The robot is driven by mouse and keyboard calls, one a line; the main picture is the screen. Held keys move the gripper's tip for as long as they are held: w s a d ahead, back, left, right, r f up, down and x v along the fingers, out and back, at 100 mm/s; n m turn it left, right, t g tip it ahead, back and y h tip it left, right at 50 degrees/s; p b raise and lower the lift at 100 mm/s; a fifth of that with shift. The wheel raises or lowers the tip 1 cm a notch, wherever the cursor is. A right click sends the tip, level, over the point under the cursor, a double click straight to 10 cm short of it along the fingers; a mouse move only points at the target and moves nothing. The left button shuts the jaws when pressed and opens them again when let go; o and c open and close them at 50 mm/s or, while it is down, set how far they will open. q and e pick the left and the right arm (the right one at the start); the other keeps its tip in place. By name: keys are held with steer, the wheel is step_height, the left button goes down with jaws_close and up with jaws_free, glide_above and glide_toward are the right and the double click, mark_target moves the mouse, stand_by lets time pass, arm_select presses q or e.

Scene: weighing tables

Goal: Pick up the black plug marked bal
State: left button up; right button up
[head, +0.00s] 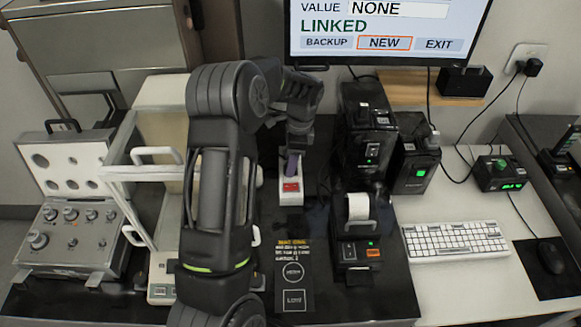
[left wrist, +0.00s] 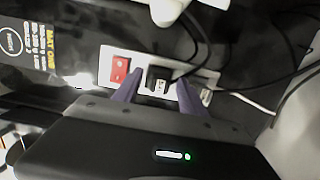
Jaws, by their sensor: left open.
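The black plug (left wrist: 158,80) sits in a white power strip (left wrist: 204,80) in the left wrist view. It bears a small pale label too small to read for certain. My left gripper (head: 292,163) is open, its purple fingers pointing down over the power strip (head: 291,199). In the left wrist view the fingers stand one on each side of the plug, with the plug between them; I cannot tell whether they touch it. A red switch (head: 291,187) is on the strip beside the fingers. In the head view my gripper and arm hide the plug. My right gripper is not in view.
A glass-sided balance (head: 160,290) stands left of my arm, beside an open case of weights (head: 70,235). A small printer (head: 358,240) and black boxes (head: 367,135) stand to the right. Dark cables (left wrist: 225,50) run near the strip. A monitor (head: 385,30) hangs behind.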

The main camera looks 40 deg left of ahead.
arm_select(q)
steer(key=shift+c, duration=0.3)
jaws_close()
stand_by(0.3)
